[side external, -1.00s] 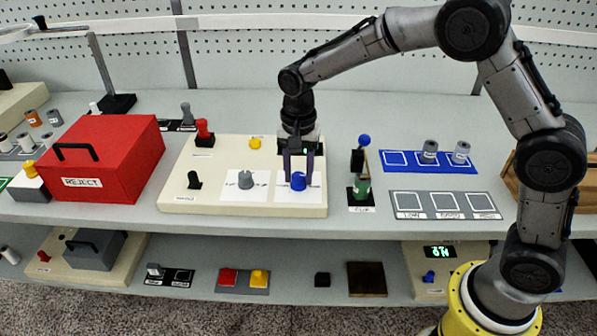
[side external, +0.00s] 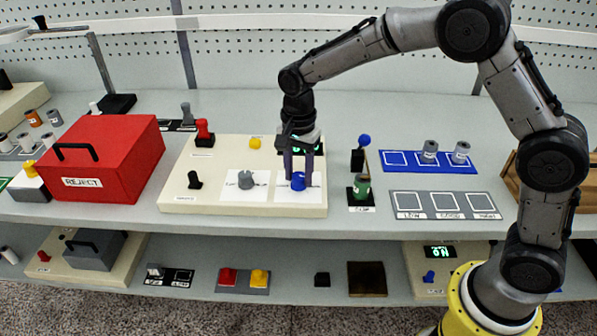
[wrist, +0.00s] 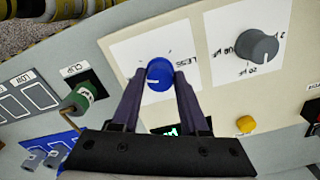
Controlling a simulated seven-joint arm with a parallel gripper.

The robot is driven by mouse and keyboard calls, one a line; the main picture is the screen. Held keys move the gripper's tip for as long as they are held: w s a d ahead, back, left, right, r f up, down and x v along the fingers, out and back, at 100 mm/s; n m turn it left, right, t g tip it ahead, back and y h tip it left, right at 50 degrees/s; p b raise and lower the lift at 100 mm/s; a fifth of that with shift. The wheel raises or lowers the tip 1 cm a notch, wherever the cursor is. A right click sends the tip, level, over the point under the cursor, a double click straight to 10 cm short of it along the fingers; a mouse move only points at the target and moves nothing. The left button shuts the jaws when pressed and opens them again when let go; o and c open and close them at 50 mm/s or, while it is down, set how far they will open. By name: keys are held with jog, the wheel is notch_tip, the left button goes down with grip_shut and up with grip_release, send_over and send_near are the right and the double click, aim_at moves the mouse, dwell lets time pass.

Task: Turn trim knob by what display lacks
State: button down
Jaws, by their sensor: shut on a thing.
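A round blue knob (side external: 298,184) stands on a white label plate at the right end of the cream panel (side external: 230,203). It also shows in the wrist view (wrist: 159,76), with a pale line on its top and printing beside it that reads "LESS". My gripper (side external: 298,175) points down over the knob, with its two dark fingers shut on either side of it. A display with green characters (wrist: 166,130) is partly hidden behind my gripper in the wrist view; I cannot read it.
A grey knob (side external: 246,180) on its own scale plate is left of the blue one. A yellow button (side external: 255,143) and a red-topped part (side external: 203,132) are on the panel too. A green cylinder (side external: 361,187) sits in a clip to the right. The red REJECT box (side external: 110,160) is left.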

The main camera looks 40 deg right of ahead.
aim_at(298, 175)
jog(key=shift+c, duration=2.1)
grip_release()
notch_tip(298, 175, up, 14)
